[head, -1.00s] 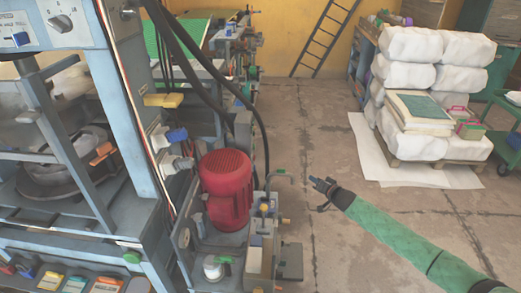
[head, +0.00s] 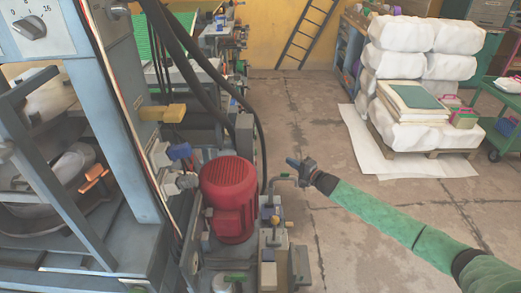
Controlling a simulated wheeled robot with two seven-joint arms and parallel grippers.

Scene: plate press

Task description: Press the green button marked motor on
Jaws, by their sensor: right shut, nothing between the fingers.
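No green button that I can read as marked motor on shows in the head view. The blue-grey press (head: 128,95) fills the left side, with a dial panel (head: 32,24) cut by the top edge. A red motor (head: 229,197) stands on a unit beside the press. My right gripper (head: 292,163) is shut and empty, in the air to the right of the red motor and apart from it. The green-sleeved arm behind it is mine. My left gripper is not in view.
Black hoses (head: 187,65) hang between the press and the motor. A yellow part (head: 163,113) and a blue connector (head: 178,151) stick out from the press. White bales (head: 398,62) stand on a pallet at right. The floor (head: 345,240) between is clear.

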